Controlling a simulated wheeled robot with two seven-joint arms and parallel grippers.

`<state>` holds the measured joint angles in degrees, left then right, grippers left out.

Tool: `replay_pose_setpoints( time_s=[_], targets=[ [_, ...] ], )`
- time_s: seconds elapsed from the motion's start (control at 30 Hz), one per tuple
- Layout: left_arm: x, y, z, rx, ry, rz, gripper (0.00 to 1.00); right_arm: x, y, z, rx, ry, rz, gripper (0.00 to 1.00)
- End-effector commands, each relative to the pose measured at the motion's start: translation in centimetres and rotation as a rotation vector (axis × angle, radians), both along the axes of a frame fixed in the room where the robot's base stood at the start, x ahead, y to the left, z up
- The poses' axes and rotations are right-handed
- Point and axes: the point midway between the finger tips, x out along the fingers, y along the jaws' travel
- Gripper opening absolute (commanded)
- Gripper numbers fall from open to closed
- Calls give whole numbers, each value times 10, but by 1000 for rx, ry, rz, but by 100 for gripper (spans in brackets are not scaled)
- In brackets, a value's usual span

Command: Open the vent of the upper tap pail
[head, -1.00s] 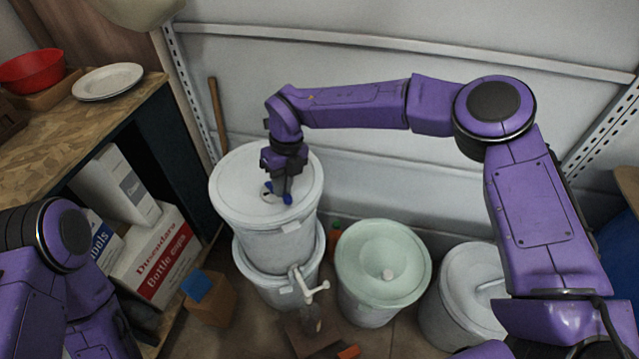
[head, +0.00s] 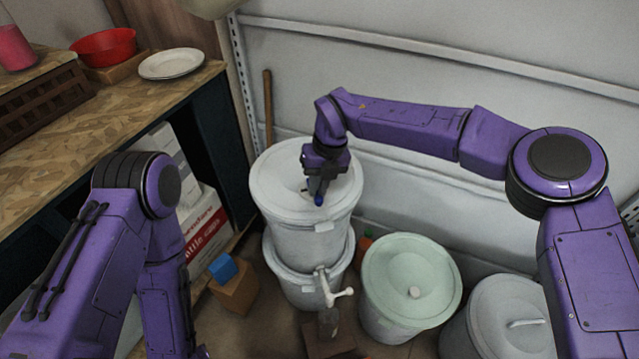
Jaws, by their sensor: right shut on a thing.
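Two white pails stand stacked. The upper pail (head: 283,232) has a round white lid (head: 278,170) with a shallow dip near its middle. The lower pail (head: 300,293) has a white tap (head: 328,285) at its front. My right gripper (head: 318,199) points down onto the upper lid, a little right of its middle. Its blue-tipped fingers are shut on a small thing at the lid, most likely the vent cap. The fingers hide that thing, so I cannot tell whether the vent is open. My left arm is at the left; its gripper is out of view.
A pail with a pale green lid (head: 411,278) and another white pail (head: 508,318) stand to the right. A wooden bench (head: 110,130) holds a red bowl (head: 103,46) and white plate (head: 171,64). A blue block (head: 223,268) sits on a brown box (head: 236,290).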

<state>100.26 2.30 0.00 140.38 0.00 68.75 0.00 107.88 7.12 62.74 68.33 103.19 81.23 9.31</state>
Motion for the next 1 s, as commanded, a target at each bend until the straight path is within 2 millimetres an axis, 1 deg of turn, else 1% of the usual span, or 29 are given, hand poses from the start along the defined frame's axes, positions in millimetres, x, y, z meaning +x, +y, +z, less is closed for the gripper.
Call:
replay_pose_setpoints(
  time_s=[0.03,0.07,0.1,0.37,0.47,0.57,0.7,0.8,0.9,1.0],
  targets=[
    [0,0,0,0,0,0,38,3,0,4,6,-11,-4,15],
    [0,0,0,0,0,0,38,3,0,4,6,-11,-4,24],
    [0,0,0,0,0,0,38,3,0,4,4,-11,-3,38],
    [0,0,0,0,0,0,38,1,-1,2,3,-5,-3,38],
    [0,0,-1,0,0,0,38,2,-2,8,2,-5,-3,38],
    [0,0,-3,0,0,0,38,3,-6,25,2,-7,-3,38],
    [0,0,-6,0,0,0,38,6,-12,59,2,-8,-5,38],
    [0,0,-7,0,0,0,38,7,-16,81,4,-9,-4,38],
    [0,0,-7,0,0,0,38,8,-18,96,2,-7,-4,38],
    [0,0,-7,0,0,0,38,8,-20,104,3,-6,-2,38]
  ],
)
